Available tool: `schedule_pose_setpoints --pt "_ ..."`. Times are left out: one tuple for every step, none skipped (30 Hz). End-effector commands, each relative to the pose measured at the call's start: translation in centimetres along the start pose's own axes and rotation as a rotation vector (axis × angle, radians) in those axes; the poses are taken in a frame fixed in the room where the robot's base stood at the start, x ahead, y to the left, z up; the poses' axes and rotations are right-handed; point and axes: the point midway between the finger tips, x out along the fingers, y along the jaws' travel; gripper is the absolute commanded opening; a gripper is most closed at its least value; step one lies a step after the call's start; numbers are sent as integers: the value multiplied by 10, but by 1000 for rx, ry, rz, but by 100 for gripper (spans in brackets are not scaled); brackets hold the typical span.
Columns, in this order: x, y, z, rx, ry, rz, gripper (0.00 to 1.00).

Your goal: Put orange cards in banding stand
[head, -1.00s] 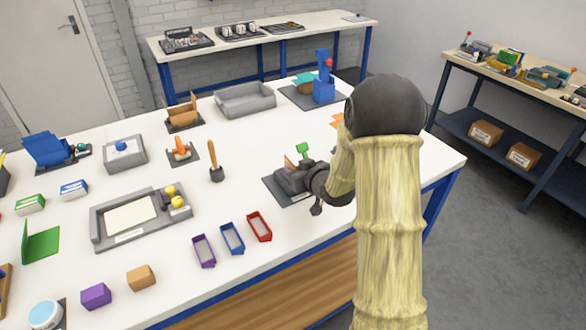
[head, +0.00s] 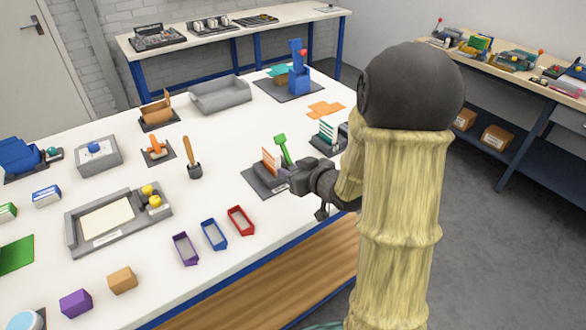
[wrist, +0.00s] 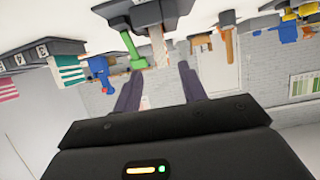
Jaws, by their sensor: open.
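A grey stand (head: 258,184) on the front right of the white table holds an upright orange-and-white striped stack (head: 270,160), apparently cards. A green handle (head: 281,148) rises beside the stack. Flat orange pieces (head: 325,109) lie on the table further back; I cannot tell whether they are cards too. My gripper (head: 289,174) is at the right side of the grey stand, low over the table. In the tilted wrist view my gripper (wrist: 160,78) has its fingers apart with nothing between them. The striped stack (wrist: 157,48) and green handle (wrist: 131,50) show beyond the fingertips. No label names the banding stand.
A blue press (head: 298,72) stands at the back. Red (head: 240,220), blue and purple trays lie to the left near the front edge. A wooden-handled tool (head: 193,160) stands left of the stand.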

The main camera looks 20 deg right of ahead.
Motion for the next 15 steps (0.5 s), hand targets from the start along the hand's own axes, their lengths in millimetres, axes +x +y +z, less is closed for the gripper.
schedule_pose_setpoints --pt "0 0 0 0 0 0 42" --pt "0 0 0 0 0 0 42" --pt "0 0 0 0 0 0 42" --pt "0 0 0 0 0 0 42" --pt "0 0 0 0 0 0 42" --pt "0 0 0 0 -1 1 42" --pt "0 0 0 -1 -4 3 42" --pt "0 0 1 -2 -10 6 42" --pt "-1 0 2 -3 -22 15 42" --pt "-1 0 2 -3 -35 24 42" --pt "-2 0 4 -5 -52 35 42" --pt "-4 0 7 -5 -82 55 42" --pt "-6 0 9 -4 -108 71 42" --pt "-9 -1 12 -2 -139 89 42" --pt "-13 -1 17 1 -185 115 42"
